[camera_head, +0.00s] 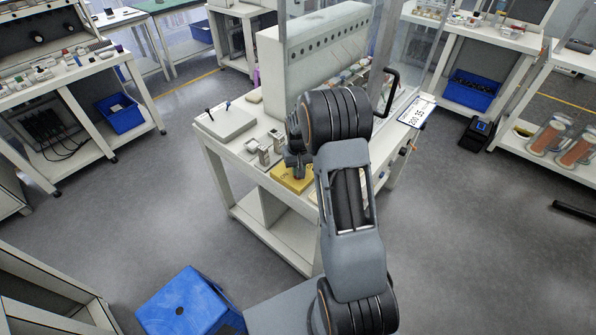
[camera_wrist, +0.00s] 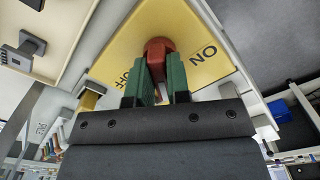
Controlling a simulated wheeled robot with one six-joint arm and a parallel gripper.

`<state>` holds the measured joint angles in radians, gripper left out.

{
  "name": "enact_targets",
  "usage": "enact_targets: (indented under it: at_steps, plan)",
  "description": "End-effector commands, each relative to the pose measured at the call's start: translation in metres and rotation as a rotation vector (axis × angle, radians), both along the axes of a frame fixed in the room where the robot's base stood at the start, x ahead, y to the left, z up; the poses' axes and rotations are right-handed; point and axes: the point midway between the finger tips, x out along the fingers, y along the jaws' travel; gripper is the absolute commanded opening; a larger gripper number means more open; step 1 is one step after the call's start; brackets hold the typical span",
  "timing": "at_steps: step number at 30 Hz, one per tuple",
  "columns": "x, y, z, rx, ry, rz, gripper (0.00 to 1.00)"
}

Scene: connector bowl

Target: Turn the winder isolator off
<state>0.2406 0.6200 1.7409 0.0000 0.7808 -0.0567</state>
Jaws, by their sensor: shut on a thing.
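The winder isolator is a yellow box (camera_head: 288,180) on the near edge of the white bench, partly behind my arm. In the wrist view its yellow face (camera_wrist: 185,25) fills the upper middle. A red knob (camera_wrist: 157,46) stands on it, with "ON" to the right and a partly hidden "OFF" to the left. My gripper (camera_wrist: 157,73) has its green fingers closed on either side of the red knob. In the head view my gripper (camera_head: 293,160) is over the yellow box. I cannot tell which mark the knob points at.
The white bench (camera_head: 232,150) carries small metal fittings (camera_head: 264,152) left of the isolator and a tall white panel (camera_head: 315,50) behind. A black crank handle (camera_head: 390,90) and a printed card (camera_head: 416,112) are at the right. A blue stool (camera_head: 182,305) stands front left.

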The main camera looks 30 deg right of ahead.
Motion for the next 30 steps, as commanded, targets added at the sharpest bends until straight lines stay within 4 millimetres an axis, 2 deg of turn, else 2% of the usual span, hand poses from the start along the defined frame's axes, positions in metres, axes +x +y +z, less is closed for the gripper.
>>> enact_targets:
  at_steps: [18,30]
  plan:
    - [0.0003,-0.0005,-0.0003,0.000,-0.001,-0.578,0.00]
    - [0.0003,-0.0008,0.0001,0.000,-0.002,-0.857,0.00]
